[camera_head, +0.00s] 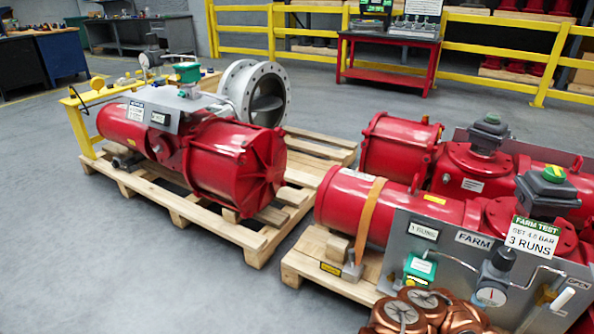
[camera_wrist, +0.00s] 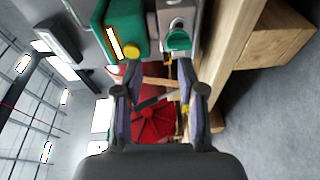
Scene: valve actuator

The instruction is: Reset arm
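My gripper (camera_wrist: 157,70) shows in the wrist view with its two dark fingers apart and nothing held between them. Beyond the gap is a red round actuator end (camera_wrist: 153,122), some way off. A green box (camera_wrist: 120,30) with a yellow button and a grey fitting with a green part (camera_wrist: 180,40) are at the top of that view, just past the fingertips. I cannot tell whether the fingers touch them. My gripper cannot be made out in the head view. There, a red valve actuator with a panel (camera_head: 432,262) lies at the right.
Another red actuator (camera_head: 235,165) lies on a wooden pallet (camera_head: 180,205) at the left. A grey flanged valve (camera_head: 268,95) stands behind it. A red table (camera_head: 388,55) and yellow railings (camera_head: 490,62) are at the back. The grey floor (camera_head: 90,255) at front left is clear.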

